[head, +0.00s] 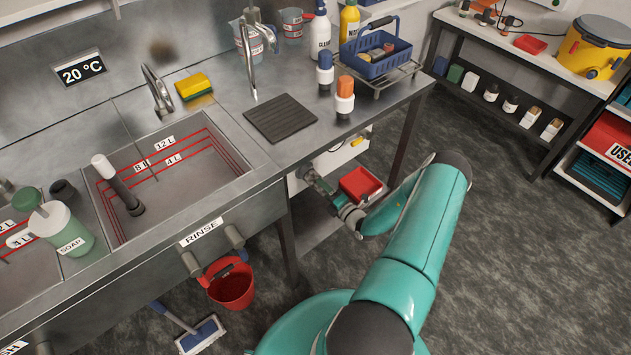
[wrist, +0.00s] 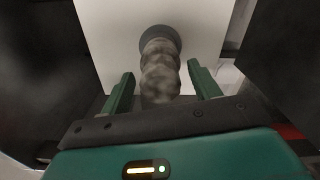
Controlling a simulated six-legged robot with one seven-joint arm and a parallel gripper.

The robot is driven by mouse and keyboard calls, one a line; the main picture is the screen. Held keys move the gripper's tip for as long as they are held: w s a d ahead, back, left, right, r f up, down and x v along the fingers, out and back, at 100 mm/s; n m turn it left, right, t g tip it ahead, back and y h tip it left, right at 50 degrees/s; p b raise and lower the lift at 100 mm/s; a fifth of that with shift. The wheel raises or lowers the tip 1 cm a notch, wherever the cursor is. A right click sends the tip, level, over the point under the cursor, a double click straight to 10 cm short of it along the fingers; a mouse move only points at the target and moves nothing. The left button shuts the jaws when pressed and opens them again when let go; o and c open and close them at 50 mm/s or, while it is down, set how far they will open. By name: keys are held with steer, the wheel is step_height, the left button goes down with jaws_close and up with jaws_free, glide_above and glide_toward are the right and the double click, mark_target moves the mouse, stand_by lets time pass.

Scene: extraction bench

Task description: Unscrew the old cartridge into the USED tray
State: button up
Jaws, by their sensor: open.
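The old cartridge (wrist: 160,72) is a mottled grey-brown, ribbed cylinder in the wrist view. Its far end sits in a dark round collar (wrist: 160,38) on a white panel (wrist: 110,30). My gripper (wrist: 159,80) is open, with one green finger on each side of the cartridge and gaps visible on both sides. A red tray (head: 612,138) on the right-hand shelf carries a label reading "USE", cut off by the picture edge.
A small red bin (head: 361,184) is under the bench beside my wrist. The steel bench (head: 215,115) and its leg (head: 405,135) stand close to my arm. The floor (head: 510,240) to the right is clear.

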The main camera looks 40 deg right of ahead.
steer(key=m, duration=1.1)
steer(key=shift+m, duration=0.3)
steer(key=c, duration=1.1)
steer(key=n, duration=2.1)
steer(key=shift+n, duration=0.4)
steer(key=o, duration=1.1)
